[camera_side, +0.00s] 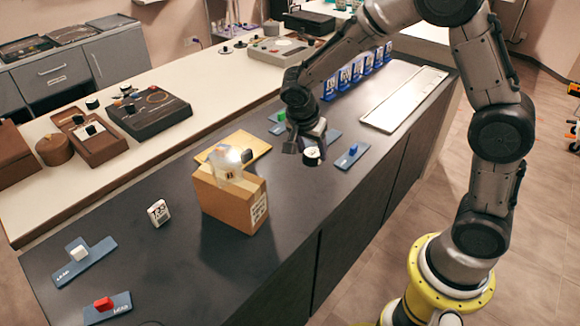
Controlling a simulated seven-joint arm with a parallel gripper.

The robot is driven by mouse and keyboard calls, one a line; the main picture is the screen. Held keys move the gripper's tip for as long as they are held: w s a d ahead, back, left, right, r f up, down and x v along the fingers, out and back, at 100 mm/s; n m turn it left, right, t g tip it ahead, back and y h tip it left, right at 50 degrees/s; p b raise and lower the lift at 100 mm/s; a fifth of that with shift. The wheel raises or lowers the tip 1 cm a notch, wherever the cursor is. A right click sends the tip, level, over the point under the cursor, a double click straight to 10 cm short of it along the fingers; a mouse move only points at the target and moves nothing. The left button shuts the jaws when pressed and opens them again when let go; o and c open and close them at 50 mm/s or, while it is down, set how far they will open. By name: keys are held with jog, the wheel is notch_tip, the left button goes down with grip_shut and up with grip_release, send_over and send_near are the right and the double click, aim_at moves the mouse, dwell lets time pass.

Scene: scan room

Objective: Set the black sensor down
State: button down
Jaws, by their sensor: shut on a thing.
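My gripper (303,146) hangs above the dark counter, right of the cardboard box, with its fingers pointing down. It is shut on a small dark piece with a pale round face, which I take to be the black sensor (312,157). The fingers hide part of it, and its exact gap above the counter is hard to judge. A green block (281,116) on a similar plate is partly hidden behind my gripper.
A pale tray (405,99) is right.

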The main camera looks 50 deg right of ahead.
jog(key=w+f, duration=0.4)
jog(key=w, duration=0.1)
jog(key=w+f, duration=0.2)
jog(key=shift+w+d+f, duration=0.15)
jog(key=shift+d+f, duration=0.15)
jog(key=shift+d, duration=0.1)
jog(key=shift+w+f, duration=0.15)
jog(key=shift+f, duration=0.05)
jog(key=shift+w+f, duration=0.1)
jog(key=shift+f, duration=1.55)
jog(key=shift+f, duration=0.15)
jog(key=shift+c, duration=0.8)
grip_release()
